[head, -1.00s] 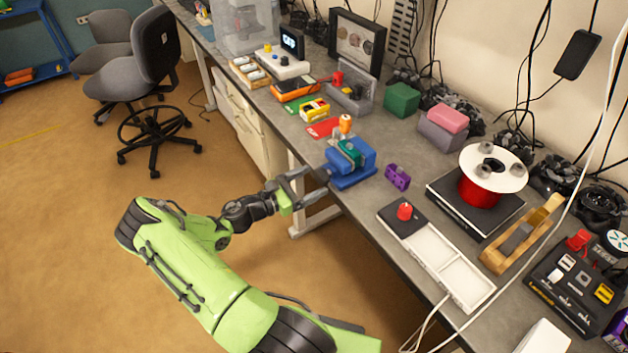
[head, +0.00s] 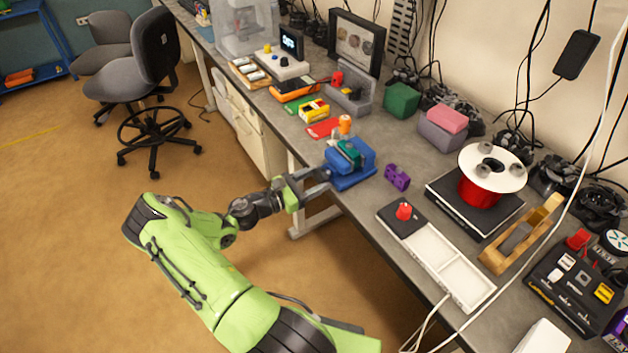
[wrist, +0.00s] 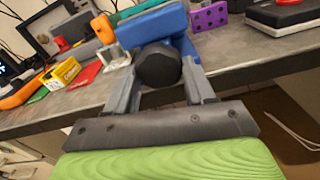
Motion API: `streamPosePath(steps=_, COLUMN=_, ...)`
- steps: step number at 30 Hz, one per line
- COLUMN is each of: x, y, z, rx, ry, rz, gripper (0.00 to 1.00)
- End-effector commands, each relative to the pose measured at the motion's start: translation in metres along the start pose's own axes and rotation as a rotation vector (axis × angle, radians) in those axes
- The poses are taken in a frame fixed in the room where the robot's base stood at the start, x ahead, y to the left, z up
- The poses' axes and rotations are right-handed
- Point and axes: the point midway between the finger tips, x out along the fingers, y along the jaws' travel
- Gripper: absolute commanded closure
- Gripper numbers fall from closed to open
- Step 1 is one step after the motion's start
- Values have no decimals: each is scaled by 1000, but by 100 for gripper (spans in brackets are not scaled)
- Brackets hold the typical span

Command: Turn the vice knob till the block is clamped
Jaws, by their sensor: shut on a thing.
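The blue vice (head: 352,178) stands at the front edge of the bench; it also shows in the wrist view (wrist: 155,28). A teal block (head: 350,152) sits between its jaws in the head view; whether the jaws press on it I cannot tell. The dark, many-sided knob (wrist: 158,67) faces me on the vice's front in the wrist view. My gripper (head: 322,180) reaches the knob from the front-left, and its fingers (wrist: 158,84) are shut on the knob, one on each side. In the head view the fingers hide the knob.
A purple perforated piece (head: 397,177) lies right of the vice. An orange-topped object (head: 345,124) stands close behind it, near a red card (head: 323,128). A white tray (head: 445,262) lies further right. The floor before the bench is clear.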

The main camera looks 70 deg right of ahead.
Motion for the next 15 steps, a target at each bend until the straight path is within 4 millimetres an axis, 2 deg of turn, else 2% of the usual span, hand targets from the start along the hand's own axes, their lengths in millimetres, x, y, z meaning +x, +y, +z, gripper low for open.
streamPosePath(steps=8, x=-1, y=1, z=-2, rx=134, ry=1, rz=0, gripper=77)
streamPosePath(steps=15, x=-1, y=2, z=-2, rx=323, ry=1, rz=0, gripper=77)
